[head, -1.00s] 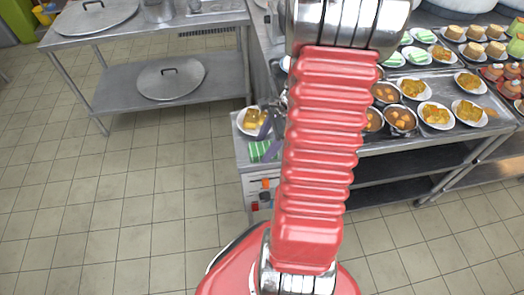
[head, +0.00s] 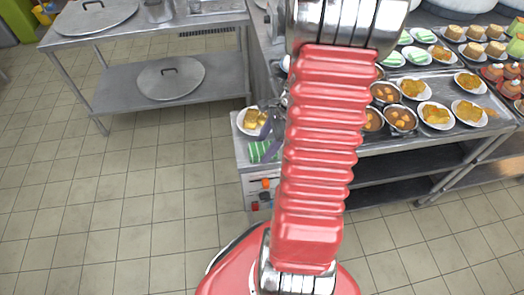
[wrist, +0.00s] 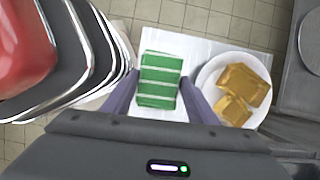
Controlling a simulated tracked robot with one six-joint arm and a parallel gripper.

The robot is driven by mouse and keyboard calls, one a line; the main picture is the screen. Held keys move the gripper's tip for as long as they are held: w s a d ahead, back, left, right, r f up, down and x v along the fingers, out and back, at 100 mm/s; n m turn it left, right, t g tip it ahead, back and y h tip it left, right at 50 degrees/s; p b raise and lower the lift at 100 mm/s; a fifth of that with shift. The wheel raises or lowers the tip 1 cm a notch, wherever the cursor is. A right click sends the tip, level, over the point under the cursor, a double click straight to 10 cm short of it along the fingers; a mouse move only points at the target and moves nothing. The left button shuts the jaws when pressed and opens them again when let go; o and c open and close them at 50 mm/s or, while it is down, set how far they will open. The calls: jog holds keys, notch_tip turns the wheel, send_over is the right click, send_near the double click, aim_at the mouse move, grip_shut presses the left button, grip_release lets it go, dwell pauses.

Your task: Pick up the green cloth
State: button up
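The green cloth (wrist: 160,80), folded with pale stripes, lies on a light counter surface in the wrist view. In the head view the green cloth (head: 262,151) shows at the counter's left front corner, partly hidden by my arm. My gripper (wrist: 157,98) is open in the wrist view, with one purple-grey finger on each side of the cloth's near part. I cannot tell whether the fingers touch it. In the head view only part of my gripper (head: 268,138) shows beside my red arm.
A white plate (wrist: 206,74) with golden-brown food (wrist: 243,86) stands just right of the cloth, close to the right finger. Bowls of stew (head: 400,118) and several plates of food fill the counter to the right. A steel table with a pot lid (head: 170,78) stands left, across open floor.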

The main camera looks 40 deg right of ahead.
aim_at(265, 147)
jog(key=c, duration=0.6)
jog(key=shift+r, duration=0.1)
jog(key=shift+c, duration=0.2)
notch_tip(265, 147, up, 10)
jog(key=shift+r, duration=0.2)
dwell(0.5)
jog(key=o, duration=0.5)
jog(key=c, duration=0.4)
